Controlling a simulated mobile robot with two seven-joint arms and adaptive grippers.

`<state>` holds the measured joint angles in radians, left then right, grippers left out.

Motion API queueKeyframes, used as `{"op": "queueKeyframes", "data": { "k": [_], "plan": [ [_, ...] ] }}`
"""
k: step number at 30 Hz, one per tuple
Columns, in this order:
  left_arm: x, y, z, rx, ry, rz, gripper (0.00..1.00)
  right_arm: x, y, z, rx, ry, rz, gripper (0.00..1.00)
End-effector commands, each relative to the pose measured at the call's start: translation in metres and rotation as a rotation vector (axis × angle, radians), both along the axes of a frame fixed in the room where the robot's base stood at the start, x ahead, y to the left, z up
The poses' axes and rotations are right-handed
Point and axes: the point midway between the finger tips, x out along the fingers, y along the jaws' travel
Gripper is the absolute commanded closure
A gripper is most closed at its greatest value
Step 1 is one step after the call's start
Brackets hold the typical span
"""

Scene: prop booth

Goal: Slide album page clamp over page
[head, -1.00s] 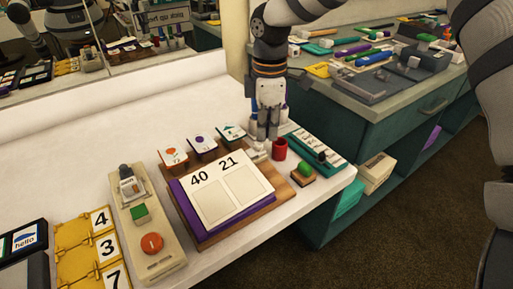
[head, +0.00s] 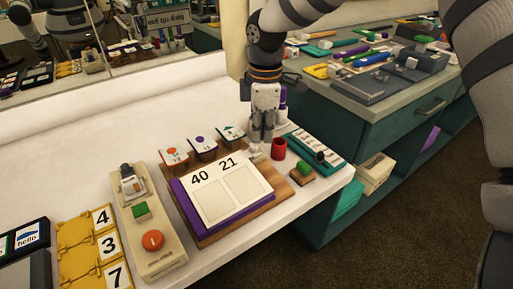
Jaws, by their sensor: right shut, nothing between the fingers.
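The album (head: 182,203) is purple and lies on a wooden board (head: 213,238) in the middle of the white table. Its cream page (head: 232,188) shows the numbers 40 and 21 and two pale panels. My right gripper (head: 261,140) points down just behind the page's far right corner, shut and empty. A small pale piece (head: 253,150) sits at its fingertips, partly hidden; I cannot tell whether it is the clamp or whether they touch. My left gripper is not in view.
A red cup (head: 278,149), a green-topped wooden block (head: 302,171) and a teal tray (head: 318,150) stand right of the album. Three picture cards (head: 202,147) stand behind it. A beige device (head: 152,225) with an orange button is to the left. The front right edge is close.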

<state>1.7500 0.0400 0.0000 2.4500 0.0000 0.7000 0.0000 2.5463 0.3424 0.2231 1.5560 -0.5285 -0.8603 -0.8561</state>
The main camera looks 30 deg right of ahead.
Motion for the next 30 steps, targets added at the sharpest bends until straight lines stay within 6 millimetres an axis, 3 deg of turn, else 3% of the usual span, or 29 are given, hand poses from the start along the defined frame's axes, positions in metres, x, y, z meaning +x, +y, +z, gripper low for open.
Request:
{"op": "queueKeyframes", "data": {
  "k": [1, 10, 30],
  "plan": [
    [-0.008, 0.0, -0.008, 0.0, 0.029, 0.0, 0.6, -0.012, -0.002, -0.036, -0.007, 0.07, 0.0, 1.0],
    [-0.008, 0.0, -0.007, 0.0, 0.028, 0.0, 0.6, -0.013, 0.002, -0.037, -0.008, 0.074, 0.0, 1.0],
    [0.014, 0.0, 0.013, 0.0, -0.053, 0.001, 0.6, -0.009, 0.001, 0.033, -0.005, 0.04, 0.001, 1.0]
  ]
}}
